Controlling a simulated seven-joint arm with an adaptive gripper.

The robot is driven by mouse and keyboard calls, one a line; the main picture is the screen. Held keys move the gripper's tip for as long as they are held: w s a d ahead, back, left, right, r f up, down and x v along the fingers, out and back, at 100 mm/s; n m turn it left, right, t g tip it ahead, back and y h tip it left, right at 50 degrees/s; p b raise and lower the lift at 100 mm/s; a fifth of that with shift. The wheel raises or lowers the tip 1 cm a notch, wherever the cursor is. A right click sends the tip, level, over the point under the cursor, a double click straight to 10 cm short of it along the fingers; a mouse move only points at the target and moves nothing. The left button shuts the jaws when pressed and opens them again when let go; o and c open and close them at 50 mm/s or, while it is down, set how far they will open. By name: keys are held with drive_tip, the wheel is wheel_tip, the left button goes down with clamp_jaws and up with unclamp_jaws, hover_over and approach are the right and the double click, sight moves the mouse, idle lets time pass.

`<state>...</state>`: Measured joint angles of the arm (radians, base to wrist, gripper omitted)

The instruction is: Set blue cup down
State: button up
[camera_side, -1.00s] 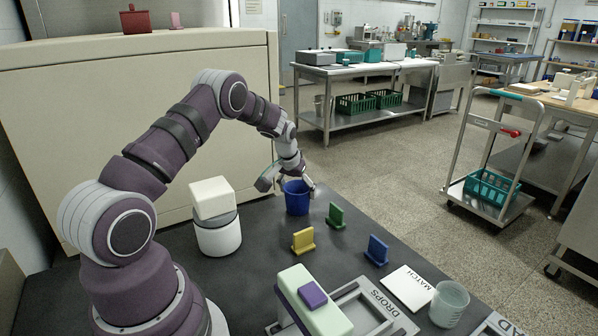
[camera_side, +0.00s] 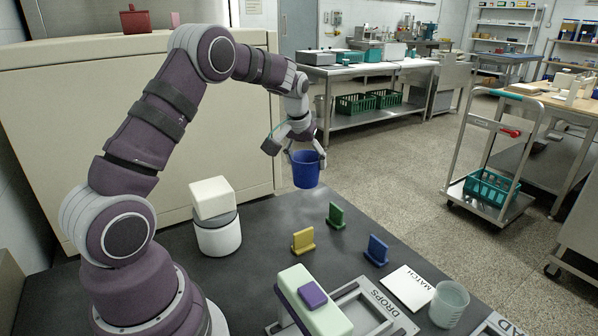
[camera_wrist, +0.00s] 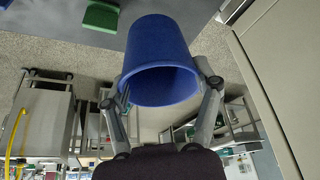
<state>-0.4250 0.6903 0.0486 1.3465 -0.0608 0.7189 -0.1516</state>
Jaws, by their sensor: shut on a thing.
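The blue cup (camera_side: 305,170) hangs upright above the far end of the dark table (camera_side: 262,232) in the side view. My gripper (camera_side: 303,155) is shut on the blue cup, with its fingers at the upper part of the cup. In the wrist view the cup (camera_wrist: 158,60) fills the upper middle, its open mouth facing my wrist. The fingers of my gripper (camera_wrist: 165,92) press it from both sides there. The inside of the cup is mostly dark and shows nothing I can make out.
On the table stand a green piece (camera_side: 336,215), a yellow piece (camera_side: 303,241), a blue piece (camera_side: 377,250), a white round container (camera_side: 218,235), a MATCH card (camera_side: 408,288), a clear beaker (camera_side: 449,303) and a pale green block with a purple top (camera_side: 313,300). The far table end is bare.

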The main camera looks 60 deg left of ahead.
drive_tip(key=s+d+f+n, duration=0.1)
drive_tip(key=s+d+f, duration=0.3)
drive_tip(key=s+d, duration=0.9)
drive_tip(key=w, duration=0.5)
drive_tip(key=w+f, duration=0.1)
drive_tip(key=w, duration=0.5)
drive_tip(key=w+a, duration=0.1)
drive_tip(key=w, duration=0.5)
drive_tip(key=shift+w+f, duration=0.15)
drive_tip(key=shift+f, duration=0.1)
drive_tip(key=shift+w+f, duration=0.1)
drive_tip(key=shift+f, duration=1.65)
drive_tip(key=o, duration=0.9)
drive_tip(key=shift+f, duration=0.1)
drive_tip(key=shift+o, duration=0.2)
